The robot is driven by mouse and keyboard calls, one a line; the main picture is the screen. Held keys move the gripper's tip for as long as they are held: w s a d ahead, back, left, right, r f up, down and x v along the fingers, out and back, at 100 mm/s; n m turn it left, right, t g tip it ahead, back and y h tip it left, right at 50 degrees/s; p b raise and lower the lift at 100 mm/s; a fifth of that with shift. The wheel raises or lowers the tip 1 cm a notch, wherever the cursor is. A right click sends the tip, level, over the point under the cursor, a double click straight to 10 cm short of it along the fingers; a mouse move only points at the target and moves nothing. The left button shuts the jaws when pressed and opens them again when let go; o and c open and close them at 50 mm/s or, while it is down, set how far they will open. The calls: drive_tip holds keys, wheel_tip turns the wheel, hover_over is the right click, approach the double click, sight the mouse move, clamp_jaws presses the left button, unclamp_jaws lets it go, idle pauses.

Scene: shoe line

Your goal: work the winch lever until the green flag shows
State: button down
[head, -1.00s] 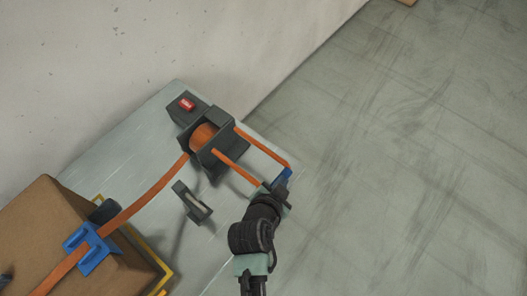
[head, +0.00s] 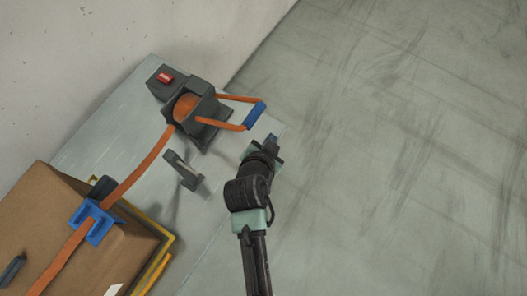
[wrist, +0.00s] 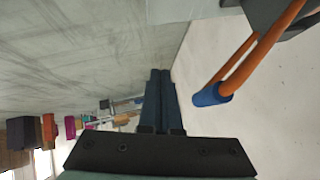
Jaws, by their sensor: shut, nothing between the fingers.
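The winch (head: 190,108) stands on the grey table, with an orange strap (head: 148,165) wound on its drum. Its orange U-shaped lever (head: 222,122) reaches to the right and ends in a blue grip (head: 255,115). In the wrist view the blue grip (wrist: 212,95) is to the right of my fingers. The indicator box (head: 160,88) behind the winch shows a red flag (head: 165,77); no green shows. My gripper (head: 270,146) is shut and empty, a little below the blue grip in the head view and apart from it. In the wrist view its fingers (wrist: 160,85) are together.
The strap runs over a cardboard box (head: 60,215) through a blue corner guard (head: 93,222). A dark bracket (head: 183,170) stands on the table (head: 120,130) between box and winch. Open floor (head: 400,150) lies to the right; a wall (head: 100,50) is behind.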

drive_tip(key=v, duration=0.8)
drive_tip(key=shift+s+r+b, duration=0.2)
drive_tip(key=shift+s+b, duration=0.1)
drive_tip(key=shift+b, duration=0.15)
idle(1.1)
